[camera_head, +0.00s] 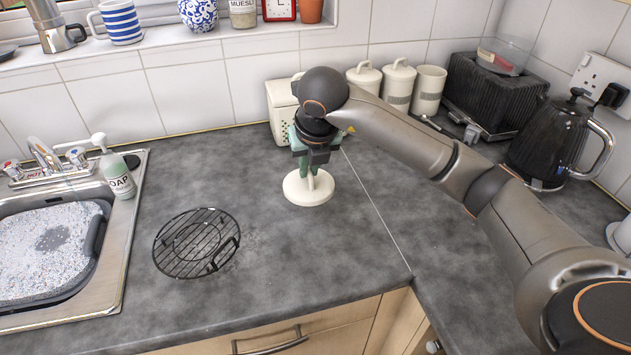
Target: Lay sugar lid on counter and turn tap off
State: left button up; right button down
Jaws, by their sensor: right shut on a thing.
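My right gripper (310,170) points down over the counter and is shut on the cream sugar lid (308,192). The lid is a flat round disc, lying level at or just above the counter (270,260); I cannot tell whether it touches. A cream canister without a lid (429,88) stands at the back, right of two lidded ones. The chrome tap (42,155) with two handles is at the far left, behind the sink (135,185). The sink holds foamy water (45,245). My left gripper is not in view.
A black wire trivet (197,243) lies left of the lid. A soap bottle (118,176) stands at the sink's back right corner. A cream box (281,108) is close behind my right gripper. A toaster (490,95) and kettle (548,140) stand at right.

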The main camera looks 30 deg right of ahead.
aim_at(319, 178)
jog(key=d+f, duration=0.1)
jog(key=w+d+f, duration=0.1)
jog(key=f, duration=0.1)
jog(key=shift+w+d+f, duration=0.15)
jog(key=shift+d, duration=0.1)
jog(key=shift+w+d+f+p, duration=0.1)
jog(key=shift+f+p, duration=0.5)
jog(key=shift+f, duration=1.15)
jog(key=shift+f, duration=0.1)
jog(key=c, duration=1.4)
grip_release()
jog(key=shift+f, duration=0.1)
jog(key=o, duration=0.5)
jog(key=shift+r, duration=0.25)
jog(key=b+v, duration=0.1)
jog(key=v, duration=1.1)
